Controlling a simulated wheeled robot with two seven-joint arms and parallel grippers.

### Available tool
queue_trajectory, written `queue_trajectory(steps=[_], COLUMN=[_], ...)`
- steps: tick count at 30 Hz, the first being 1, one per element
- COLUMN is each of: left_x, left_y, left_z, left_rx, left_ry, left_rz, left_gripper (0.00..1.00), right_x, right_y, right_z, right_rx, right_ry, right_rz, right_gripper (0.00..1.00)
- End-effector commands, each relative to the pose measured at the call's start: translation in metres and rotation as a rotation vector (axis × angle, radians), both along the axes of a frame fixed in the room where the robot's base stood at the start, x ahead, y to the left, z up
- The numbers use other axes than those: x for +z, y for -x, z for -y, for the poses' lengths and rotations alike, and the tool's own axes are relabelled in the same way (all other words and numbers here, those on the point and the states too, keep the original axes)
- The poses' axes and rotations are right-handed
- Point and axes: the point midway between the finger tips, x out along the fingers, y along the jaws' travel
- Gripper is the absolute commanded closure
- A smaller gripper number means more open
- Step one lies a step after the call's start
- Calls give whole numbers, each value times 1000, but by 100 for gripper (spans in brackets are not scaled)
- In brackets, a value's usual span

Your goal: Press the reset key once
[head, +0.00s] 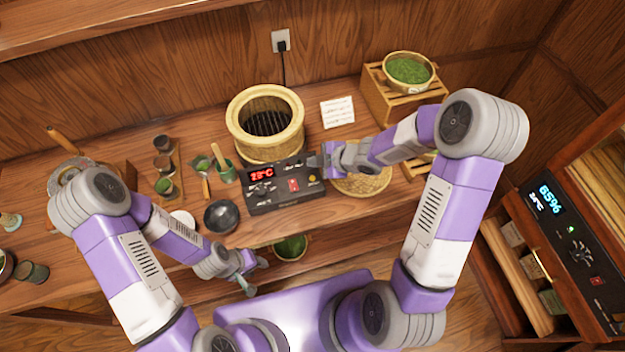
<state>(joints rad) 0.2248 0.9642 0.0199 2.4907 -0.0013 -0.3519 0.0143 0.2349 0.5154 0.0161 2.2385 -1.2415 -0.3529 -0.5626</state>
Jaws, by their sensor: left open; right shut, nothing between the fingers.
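A black control panel (272,208) stands on the wooden counter in front of the steamer. Its red display (262,173) reads about 28°C. A red switch (293,185) and a small yellow key (312,179) show on its face; the labels are too small to read, so I cannot tell which key is reset. My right gripper (314,162) is shut and empty at the panel's upper right corner, close above the yellow key; I cannot tell whether it touches. My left gripper (256,276) is open and empty, in front of the counter edge.
A round steamer (243,140) stands behind the panel, with a paper card (337,112) beside it. A woven tray (365,185) lies right of the panel, partly under my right arm. A dark bowl (222,216) sits to its left. A cabinet panel (570,240) reading 65% stands far right.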

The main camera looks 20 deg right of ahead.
Motion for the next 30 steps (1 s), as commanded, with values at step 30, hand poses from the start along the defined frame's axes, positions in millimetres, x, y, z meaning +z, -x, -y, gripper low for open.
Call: queue_trajectory(steps=[30], left_x=[-58], left_y=[0], left_z=[0], left_rx=[0], left_ry=[0], left_rz=[0], left_gripper=[57], right_x=[-61], right_y=[0], right_z=[0], right_rx=[0], right_ry=[0], right_rz=[0], right_gripper=[100])
